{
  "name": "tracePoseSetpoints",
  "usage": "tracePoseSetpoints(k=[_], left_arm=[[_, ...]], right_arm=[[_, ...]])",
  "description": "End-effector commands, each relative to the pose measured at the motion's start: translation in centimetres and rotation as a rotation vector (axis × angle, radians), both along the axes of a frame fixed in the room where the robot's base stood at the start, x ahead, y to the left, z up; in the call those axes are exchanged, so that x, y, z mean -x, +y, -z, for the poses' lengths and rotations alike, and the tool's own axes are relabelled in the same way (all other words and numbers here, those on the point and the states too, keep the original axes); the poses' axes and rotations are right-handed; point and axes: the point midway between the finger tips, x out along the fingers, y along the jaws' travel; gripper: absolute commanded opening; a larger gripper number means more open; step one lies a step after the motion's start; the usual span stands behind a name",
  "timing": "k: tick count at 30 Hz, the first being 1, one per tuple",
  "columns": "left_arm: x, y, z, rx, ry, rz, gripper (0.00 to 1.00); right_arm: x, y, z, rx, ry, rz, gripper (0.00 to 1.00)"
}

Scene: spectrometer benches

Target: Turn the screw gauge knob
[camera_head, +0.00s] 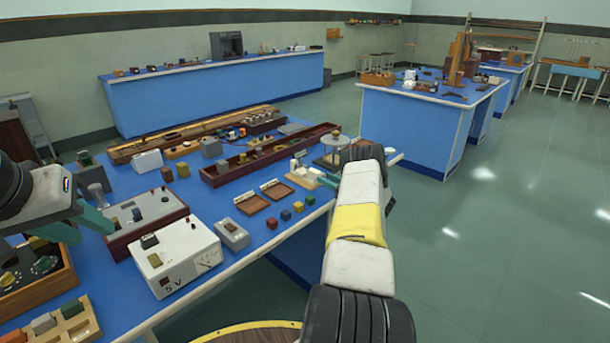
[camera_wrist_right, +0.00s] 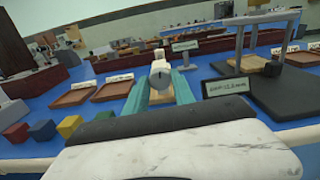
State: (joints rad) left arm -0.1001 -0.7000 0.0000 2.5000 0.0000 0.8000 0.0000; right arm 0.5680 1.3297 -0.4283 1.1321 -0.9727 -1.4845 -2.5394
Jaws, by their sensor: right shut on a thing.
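The screw gauge (camera_head: 303,177) stands on the near right part of the blue bench, a small beige and pale piece in the head view. In the right wrist view its round grey knob (camera_wrist_right: 160,78) faces me, with a beige body below and behind it. My right gripper (camera_wrist_right: 160,90) has its two teal fingers on either side of the knob, shut on it. In the head view the right gripper (camera_head: 327,182) is mostly hidden by my own arm. My left gripper (camera_head: 80,226) is over the left side of the bench, its teal fingers apart, with nothing seen between them.
Several colored cubes (camera_head: 285,215) and brown trays (camera_head: 252,203) lie left of the gauge. A dark stand (camera_wrist_right: 270,90) and a small label sign (camera_wrist_right: 226,87) are close on the right. A white meter box (camera_head: 178,256) stands nearer. The floor at right is clear.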

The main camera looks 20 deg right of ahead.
Motion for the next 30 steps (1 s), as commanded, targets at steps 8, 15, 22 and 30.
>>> tracePoseSetpoints(k=[8,15,22,30], left_arm=[[0.00,0.00,0.00,0.000,0.000,0.000,0.36],[0.00,0.00,0.00,0.000,0.000,0.000,0.36],[0.00,0.00,0.00,0.000,0.000,0.000,0.36],[0.00,0.00,0.00,0.000,0.000,0.000,0.36]], right_arm=[[0.07,-0.08,0.12,0.113,-0.044,0.002,0.00],[0.08,-0.09,0.12,0.148,-0.058,0.001,0.00],[0.08,-0.09,0.12,0.152,-0.060,0.002,0.00],[0.07,-0.07,0.10,0.151,-0.059,0.001,0.52]])
